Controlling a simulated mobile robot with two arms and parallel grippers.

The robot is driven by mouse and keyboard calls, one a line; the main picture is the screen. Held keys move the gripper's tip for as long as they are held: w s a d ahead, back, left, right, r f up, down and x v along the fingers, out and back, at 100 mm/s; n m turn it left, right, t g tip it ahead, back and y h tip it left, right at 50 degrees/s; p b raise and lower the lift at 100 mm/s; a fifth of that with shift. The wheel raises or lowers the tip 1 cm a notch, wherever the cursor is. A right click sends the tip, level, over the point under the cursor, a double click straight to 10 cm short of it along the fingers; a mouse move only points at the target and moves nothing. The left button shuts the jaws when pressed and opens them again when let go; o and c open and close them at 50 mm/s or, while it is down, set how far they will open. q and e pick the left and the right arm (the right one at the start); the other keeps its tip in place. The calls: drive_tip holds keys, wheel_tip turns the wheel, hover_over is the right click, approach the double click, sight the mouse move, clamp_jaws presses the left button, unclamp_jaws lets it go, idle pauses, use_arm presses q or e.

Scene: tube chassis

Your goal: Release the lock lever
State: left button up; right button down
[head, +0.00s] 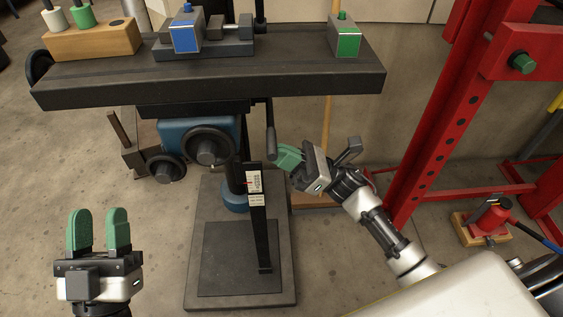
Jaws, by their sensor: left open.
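A dark lever (271,142) hangs down under the right part of the grey machine table (320,82); it looks like the lock lever. My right gripper (286,155) is just right of and slightly below the lever's lower end, with its green fingers pointing left towards it. The fingers overlap in this view, so their gap is unclear, and I cannot tell whether they touch the lever. My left gripper (98,213) is open and empty at the lower left, far from the lever, with its green fingers pointing up.
A blue housing with a round handwheel (208,147) sits under the table, left of the lever. A black upright with a white scale (254,182) stands below. A vise with a blue block (186,36) is on the table. A red frame (440,110) stands at right.

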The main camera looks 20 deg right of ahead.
use_arm(q)
drive_tip(key=f+g, duration=0.1)
drive_tip(key=w+f+g+y+p, duration=0.1)
drive_tip(key=f+g, duration=0.1)
drive_tip(key=w+f+g, duration=0.1)
drive_tip(key=shift+a+f+g+y, duration=0.15)
drive_tip(key=shift+f+g+y, duration=0.25)
use_arm(e)
drive_tip(key=shift+r+m+t+h, duration=0.3)
drive_tip(key=shift+r+m+t, duration=0.4)
drive_tip(key=shift+m, duration=0.3)
drive_tip(key=shift+r, duration=0.2)
